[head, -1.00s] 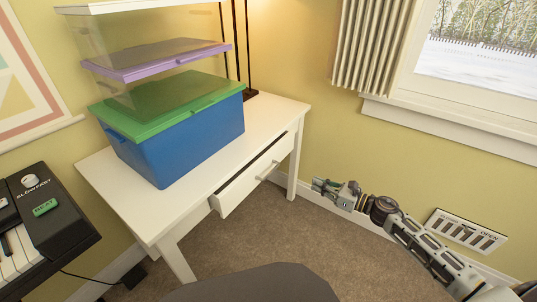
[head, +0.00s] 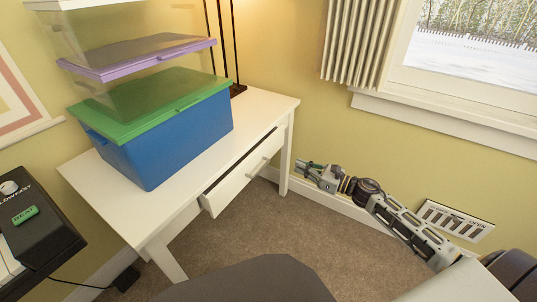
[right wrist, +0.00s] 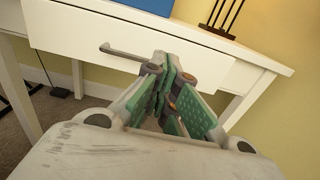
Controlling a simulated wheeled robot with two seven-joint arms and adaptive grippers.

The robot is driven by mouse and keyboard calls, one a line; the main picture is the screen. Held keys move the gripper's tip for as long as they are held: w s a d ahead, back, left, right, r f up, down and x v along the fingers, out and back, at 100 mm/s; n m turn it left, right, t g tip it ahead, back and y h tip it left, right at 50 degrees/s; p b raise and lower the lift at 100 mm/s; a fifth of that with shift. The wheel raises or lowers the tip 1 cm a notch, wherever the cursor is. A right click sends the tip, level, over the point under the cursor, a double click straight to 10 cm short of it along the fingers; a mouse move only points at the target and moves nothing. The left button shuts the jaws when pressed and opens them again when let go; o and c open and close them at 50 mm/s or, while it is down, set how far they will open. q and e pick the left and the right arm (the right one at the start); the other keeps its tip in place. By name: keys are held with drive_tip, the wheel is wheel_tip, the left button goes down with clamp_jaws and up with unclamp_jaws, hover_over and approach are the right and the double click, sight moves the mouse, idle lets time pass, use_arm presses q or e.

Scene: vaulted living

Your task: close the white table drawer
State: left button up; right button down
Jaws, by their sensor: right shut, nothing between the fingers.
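The white table drawer (head: 243,172) is pulled partly out of the white table (head: 268,110), with a dark gap showing above its front. Its bar handle (head: 259,167) is on the front panel. In the right wrist view the drawer front (right wrist: 130,42) and its grey handle (right wrist: 128,52) lie just beyond my right gripper (right wrist: 168,65). My right gripper (head: 304,168) is shut and empty, to the right of the drawer in the head view and apart from the handle there. In the wrist view its tips overlap the drawer front; contact cannot be told. My left gripper is not in view.
A blue bin (head: 175,135) with a green lid (head: 150,105) stands on the table under clear boxes. A black lamp stand (head: 238,90) is at the back corner. A keyboard (head: 35,235) is at the left. Carpet (head: 235,240) in front is open.

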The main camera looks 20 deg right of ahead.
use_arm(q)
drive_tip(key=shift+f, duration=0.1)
use_arm(e)
drive_tip(key=shift+w+a, duration=0.1)
drive_tip(key=shift+w, duration=0.05)
drive_tip(key=b, duration=0.2)
approach(262, 151)
drive_tip(key=shift+x, duration=2.3)
drive_tip(key=shift+w+a, duration=0.4)
drive_tip(key=shift+w, duration=0.25)
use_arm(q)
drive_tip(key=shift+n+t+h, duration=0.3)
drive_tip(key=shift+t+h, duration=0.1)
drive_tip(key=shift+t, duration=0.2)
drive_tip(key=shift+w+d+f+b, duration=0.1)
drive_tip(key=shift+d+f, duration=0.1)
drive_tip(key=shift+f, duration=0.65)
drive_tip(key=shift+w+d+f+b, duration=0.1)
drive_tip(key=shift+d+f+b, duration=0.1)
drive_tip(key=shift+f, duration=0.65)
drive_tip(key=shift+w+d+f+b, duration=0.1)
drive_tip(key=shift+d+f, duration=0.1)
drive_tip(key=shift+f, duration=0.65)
use_arm(e)
drive_tip(key=shift+w+a, duration=0.25)
drive_tip(key=shift+w, duration=0.15)
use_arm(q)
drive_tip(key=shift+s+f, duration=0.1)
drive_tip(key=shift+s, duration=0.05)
